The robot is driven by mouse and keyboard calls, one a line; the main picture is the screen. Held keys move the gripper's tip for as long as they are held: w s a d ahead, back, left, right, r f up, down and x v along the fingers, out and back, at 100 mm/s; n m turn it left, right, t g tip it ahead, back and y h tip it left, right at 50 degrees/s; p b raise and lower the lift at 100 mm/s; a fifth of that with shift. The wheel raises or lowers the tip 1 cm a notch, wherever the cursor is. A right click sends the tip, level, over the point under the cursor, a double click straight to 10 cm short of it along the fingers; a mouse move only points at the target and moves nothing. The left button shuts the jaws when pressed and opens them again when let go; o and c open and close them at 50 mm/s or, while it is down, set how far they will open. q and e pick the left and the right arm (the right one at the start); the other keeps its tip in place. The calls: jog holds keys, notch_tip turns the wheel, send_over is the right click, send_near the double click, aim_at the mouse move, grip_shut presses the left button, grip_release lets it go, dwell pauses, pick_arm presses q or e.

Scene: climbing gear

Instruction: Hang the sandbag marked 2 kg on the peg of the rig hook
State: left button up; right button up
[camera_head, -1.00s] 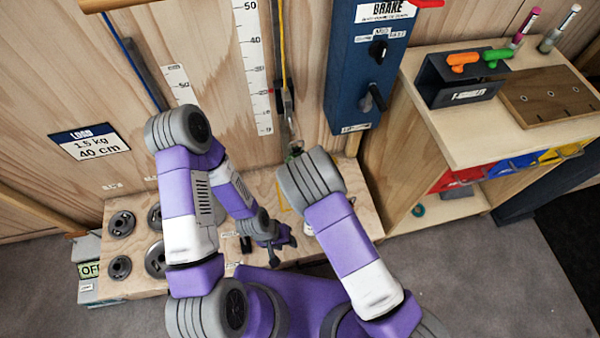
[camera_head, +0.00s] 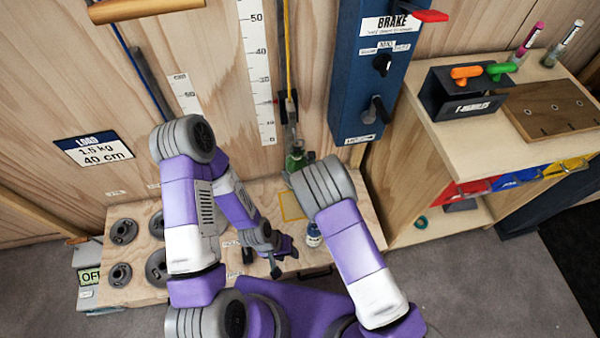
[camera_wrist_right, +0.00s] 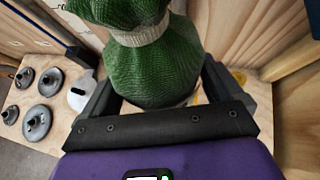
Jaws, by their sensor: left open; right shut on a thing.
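A green sandbag (camera_head: 297,160) with a pale tie around its neck hangs just below the rig hook (camera_head: 290,108), close to the wooden wall. In the right wrist view the sandbag (camera_wrist_right: 155,65) fills the space between the fingers of my right gripper (camera_wrist_right: 165,95), which is shut on it. In the head view my right arm covers that gripper and part of the bag. No 2 kg mark is readable, and I cannot tell whether the bag touches the peg. My left gripper (camera_head: 284,255) is open and empty, low over the plywood platform.
Several grey disc weights (camera_head: 122,231) lie on the platform (camera_head: 130,287) at left. A blue brake panel (camera_head: 365,75) stands close to the right of the hook. A workbench (camera_head: 470,130) with a black tool holder (camera_head: 465,100) is further right. A small bottle (camera_head: 313,236) stands behind my right arm.

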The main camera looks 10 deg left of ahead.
jog(key=shift+w+a+f+b, duration=0.1)
jog(key=shift+w+a+b, duration=0.2)
jog(key=shift+w, duration=0.3)
jog(key=shift+w+a+f+b, duration=0.1)
jog(key=shift+w+a+b, duration=0.15)
jog(key=shift+w+b, duration=0.25)
jog(key=shift+w+a+b, duration=0.25)
jog(key=shift+w+b, duration=0.05)
jog(key=shift+w, duration=0.35)
